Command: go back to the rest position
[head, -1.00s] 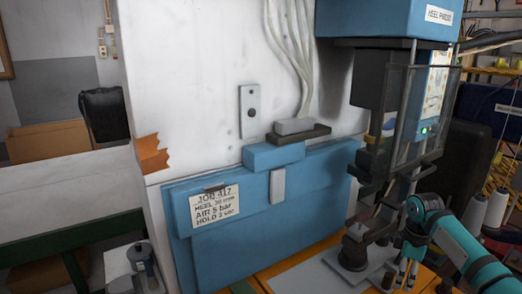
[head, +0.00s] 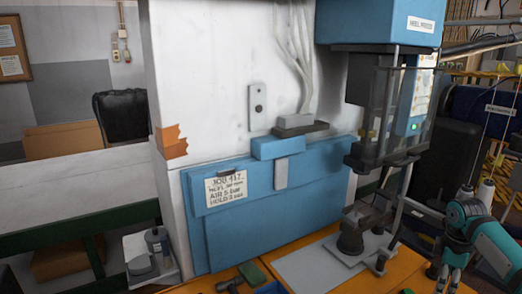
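My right arm shows at the lower right of the head view as teal and dark segments. Its gripper (head: 446,284) points down at the bottom edge, to the right of the press base and apart from it. The fingers are small and partly cut off by the frame, so I cannot tell whether they are open or shut. My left gripper is not in view.
The heel press (head: 388,100) has a green light and stands over an orange bench (head: 321,285). A dark round press post (head: 351,238) stands on a grey plate (head: 306,267). A blue panel (head: 270,225) with a job card stands behind.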

